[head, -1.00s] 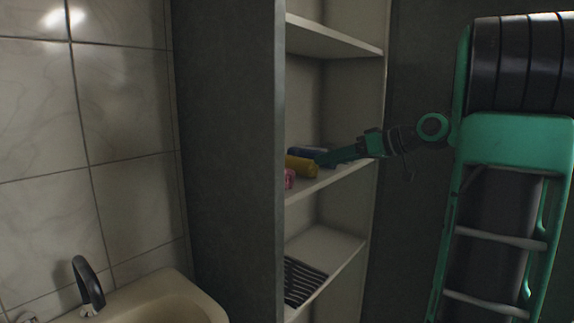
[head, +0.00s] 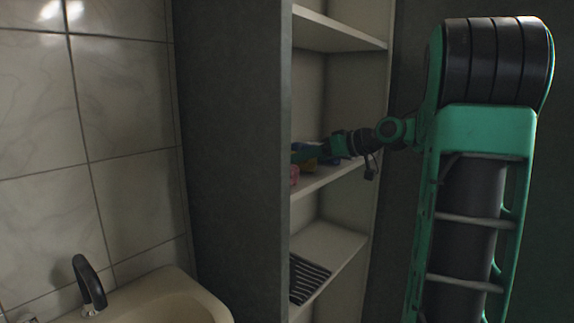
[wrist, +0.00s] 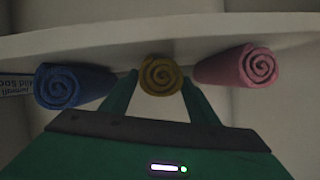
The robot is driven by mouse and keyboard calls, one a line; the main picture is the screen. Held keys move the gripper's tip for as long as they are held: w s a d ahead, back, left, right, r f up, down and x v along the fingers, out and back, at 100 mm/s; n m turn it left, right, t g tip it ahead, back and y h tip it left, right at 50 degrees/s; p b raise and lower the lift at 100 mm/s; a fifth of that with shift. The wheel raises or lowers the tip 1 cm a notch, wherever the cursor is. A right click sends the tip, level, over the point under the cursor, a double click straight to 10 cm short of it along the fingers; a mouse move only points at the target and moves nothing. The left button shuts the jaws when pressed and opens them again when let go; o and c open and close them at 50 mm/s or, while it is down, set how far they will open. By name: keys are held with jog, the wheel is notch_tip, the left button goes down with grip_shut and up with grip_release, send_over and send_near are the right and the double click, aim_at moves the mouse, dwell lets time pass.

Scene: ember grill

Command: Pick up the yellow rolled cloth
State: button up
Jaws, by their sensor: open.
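The yellow rolled cloth (wrist: 160,75) lies on the shelf with its spiral end facing my wrist camera. In the head view the yellow cloth (head: 309,168) is mostly hidden behind my gripper. My gripper (wrist: 159,80) is open, with one finger on each side of the yellow cloth's near end. I cannot tell whether the fingers touch it. In the head view my gripper (head: 306,155) reaches into the shelf from the right.
A blue rolled cloth (wrist: 60,86) lies to the left of the yellow one in the wrist view, and a pink rolled cloth (wrist: 240,67) to the right. A lower shelf holds a dark slatted rack (head: 308,278). A cabinet side panel (head: 230,160) stands left of the shelves.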

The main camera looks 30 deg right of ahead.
jog(key=shift+x, duration=1.25)
jog(key=c, duration=0.7)
